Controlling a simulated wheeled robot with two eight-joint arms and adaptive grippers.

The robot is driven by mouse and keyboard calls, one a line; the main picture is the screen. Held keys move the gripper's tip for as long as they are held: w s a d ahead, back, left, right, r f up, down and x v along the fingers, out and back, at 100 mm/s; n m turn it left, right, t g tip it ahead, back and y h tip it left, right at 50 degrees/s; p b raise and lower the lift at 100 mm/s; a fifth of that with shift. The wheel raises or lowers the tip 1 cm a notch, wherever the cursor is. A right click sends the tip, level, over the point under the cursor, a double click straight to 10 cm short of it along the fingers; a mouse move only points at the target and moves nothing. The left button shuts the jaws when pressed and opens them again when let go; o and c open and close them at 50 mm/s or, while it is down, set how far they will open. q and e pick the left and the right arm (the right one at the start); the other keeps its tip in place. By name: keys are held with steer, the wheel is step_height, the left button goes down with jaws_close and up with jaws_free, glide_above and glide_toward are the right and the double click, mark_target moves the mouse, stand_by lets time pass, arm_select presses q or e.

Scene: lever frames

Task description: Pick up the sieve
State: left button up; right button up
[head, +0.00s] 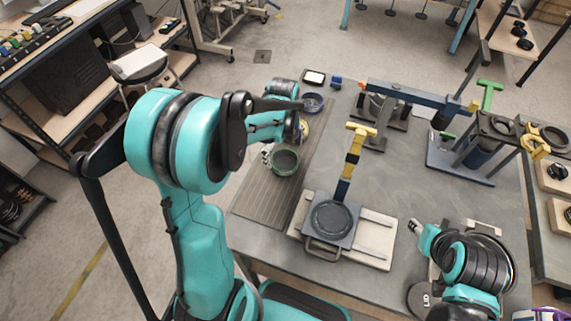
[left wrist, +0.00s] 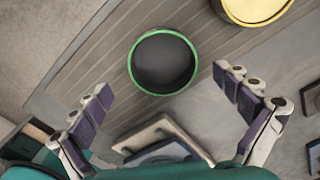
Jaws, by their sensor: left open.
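A round dark sieve with a green rim (head: 285,161) lies on the ribbed mat at the table's left side. It also shows in the left wrist view, upper middle (left wrist: 163,62). A yellow-rimmed round one (left wrist: 256,5) and a blue-rimmed one (head: 312,103) lie farther back on the mat. My left gripper (left wrist: 169,100) is open and empty, its fingers spread wide with the green-rimmed sieve ahead between them. In the head view, my left arm partly hides it.
A plate with a handle and round dark disc (head: 323,247) stands on a pale base right of the mat (head: 262,206). A yellow-and-blue post (head: 352,160) rises behind it. Lever frames (head: 400,92) and stands fill the back right. The table's middle right is clear.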

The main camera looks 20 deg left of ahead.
mark_target(285, 165)
arm_select(q)
steer(key=f, duration=0.1)
steer(key=f+b, duration=0.1)
steer(key=f, duration=0.1)
steer(key=f+b, duration=0.1)
steer(key=f, duration=0.1)
steer(key=shift+w, duration=0.25)
steer(key=shift+r, duration=0.15)
steer(key=c, duration=1.3)
